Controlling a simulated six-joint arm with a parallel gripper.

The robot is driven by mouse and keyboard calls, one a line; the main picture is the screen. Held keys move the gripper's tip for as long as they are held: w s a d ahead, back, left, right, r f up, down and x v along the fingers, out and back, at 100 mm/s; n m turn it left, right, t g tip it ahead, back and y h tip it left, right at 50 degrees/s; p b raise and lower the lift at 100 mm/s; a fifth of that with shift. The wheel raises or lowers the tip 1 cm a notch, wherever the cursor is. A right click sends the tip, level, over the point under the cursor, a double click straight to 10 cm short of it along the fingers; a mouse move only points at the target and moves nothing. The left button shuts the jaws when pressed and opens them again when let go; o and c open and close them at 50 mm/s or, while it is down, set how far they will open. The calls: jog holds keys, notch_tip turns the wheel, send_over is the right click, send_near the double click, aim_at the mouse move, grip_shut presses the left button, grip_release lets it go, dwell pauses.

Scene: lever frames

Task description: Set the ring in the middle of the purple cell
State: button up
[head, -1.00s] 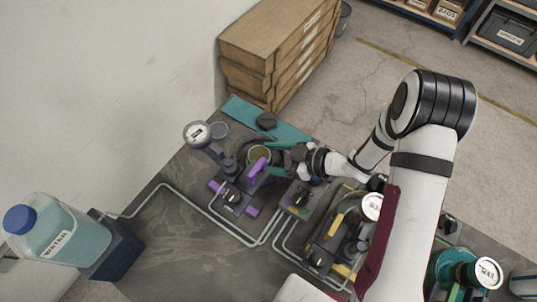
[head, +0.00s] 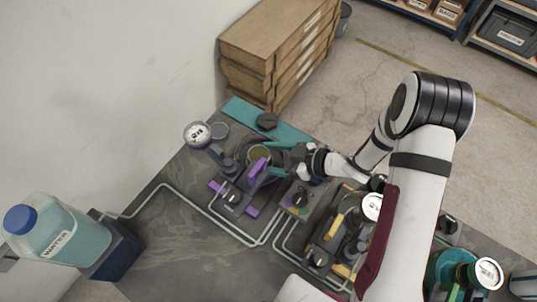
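The purple cell is a dark plate with purple corner pads (head: 252,212), a purple lever (head: 257,169) and a dark knob (head: 233,196). An olive-rimmed round part (head: 260,152) sits behind the lever; I cannot tell for sure whether this is the ring. My gripper (head: 272,158) reaches in from the right at the back of this cell. Its teal-tinted fingers look spread apart close to the lever, with no clear grip on it. The fingers and the lever partly hide the round part.
A white gauge (head: 197,134) stands at the cell's left. A yellow-marked cell (head: 337,226) and a small panel (head: 297,200) lie to the right. Pipes cross the table (head: 185,245); a teal strip (head: 240,110) edges the back.

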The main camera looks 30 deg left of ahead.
jog(key=shift+o, duration=0.3)
jog(key=shift+w+d+f, duration=0.1)
jog(key=shift+d+f, duration=0.15)
jog(key=shift+f, duration=0.3)
jog(key=shift+w+d+r, duration=0.1)
jog(key=shift+d+r, duration=0.1)
jog(key=shift+d, duration=0.2)
jog(key=r+v, duration=0.1)
jog(key=v, duration=1.4)
jog(key=shift+a, duration=0.3)
jog(key=shift+r, duration=0.1)
